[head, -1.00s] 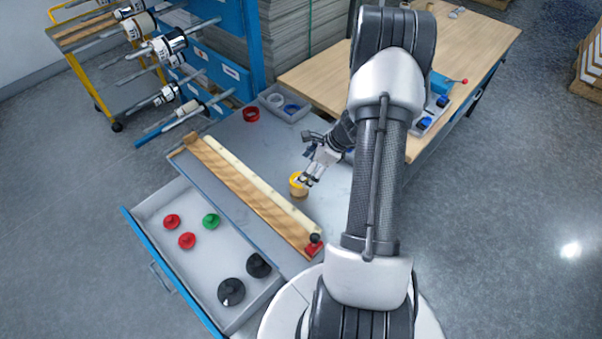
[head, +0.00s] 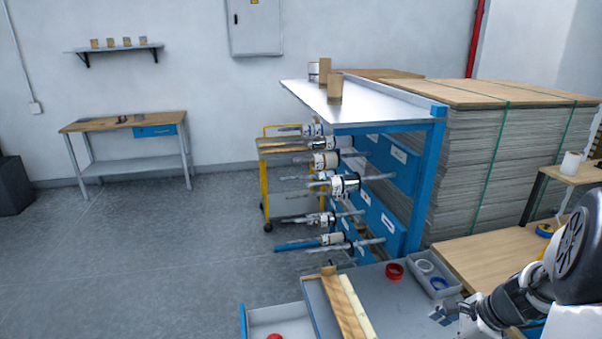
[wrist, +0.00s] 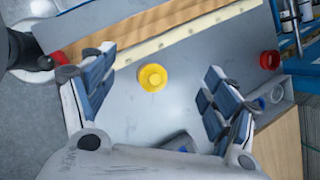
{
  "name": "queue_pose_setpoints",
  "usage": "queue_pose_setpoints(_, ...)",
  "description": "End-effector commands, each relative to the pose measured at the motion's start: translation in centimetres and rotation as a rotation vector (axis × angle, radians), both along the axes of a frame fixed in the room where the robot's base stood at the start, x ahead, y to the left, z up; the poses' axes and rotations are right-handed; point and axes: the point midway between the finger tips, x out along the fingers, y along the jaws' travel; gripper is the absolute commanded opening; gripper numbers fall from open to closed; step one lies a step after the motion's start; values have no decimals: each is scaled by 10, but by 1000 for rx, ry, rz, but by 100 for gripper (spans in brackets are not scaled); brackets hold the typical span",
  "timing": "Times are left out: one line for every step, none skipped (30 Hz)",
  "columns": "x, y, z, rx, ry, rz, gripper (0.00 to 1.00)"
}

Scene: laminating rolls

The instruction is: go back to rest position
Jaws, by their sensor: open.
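My gripper (wrist: 155,90) is open and empty in the wrist view. Its two blue-padded fingers stand wide apart above the grey tabletop (wrist: 135,115). A yellow ring-shaped part (wrist: 153,77) lies on the tabletop between and beyond the fingertips, not held. In the head view my gripper (head: 440,315) shows only in part at the lower right edge, beside my arm. The yellow part is not visible in the head view.
A grey tray (head: 437,282) holding a white and a blue ring sits near a red ring (head: 394,271). A wooden ruler bar (head: 345,305) crosses the table beside the open drawer (head: 275,318). A blue rack (head: 425,185) with rolls stands behind.

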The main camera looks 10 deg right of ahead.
Motion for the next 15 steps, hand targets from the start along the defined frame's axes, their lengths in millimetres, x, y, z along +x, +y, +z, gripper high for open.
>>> queue_pose_setpoints(3, 26, 23, -58, -27, 130, 80)
queue_pose_setpoints(3, 40, 34, -91, -40, 208, 80)
queue_pose_setpoints(0, 58, 48, -135, -57, 312, 80)
queue_pose_setpoints(-2, 72, 58, -169, -70, 388, 80)
queue_pose_setpoints(-6, 85, 68, -200, -82, 464, 80)
queue_pose_setpoints(-11, 102, 79, -245, -99, 565, 80)
queue_pose_setpoints(-16, 115, 88, -279, -113, 639, 80)
queue_pose_setpoints(-22, 127, 95, -312, -125, 713, 80)
queue_pose_setpoints(-31, 142, 105, -357, -142, 812, 80)
queue_pose_setpoints(-38, 153, 111, -391, -155, 885, 80)
queue_pose_setpoints(-45, 163, 117, -426, -168, 957, 80)
queue_pose_setpoints(-55, 176, 125, -471, -186, 1053, 80)
queue_pose_setpoints(-64, 185, 129, -505, -197, 1124, 80)
queue_pose_setpoints(-73, 193, 134, -542, -211, 1195, 80)
queue_pose_setpoints(-84, 203, 139, -589, -227, 1287, 80)
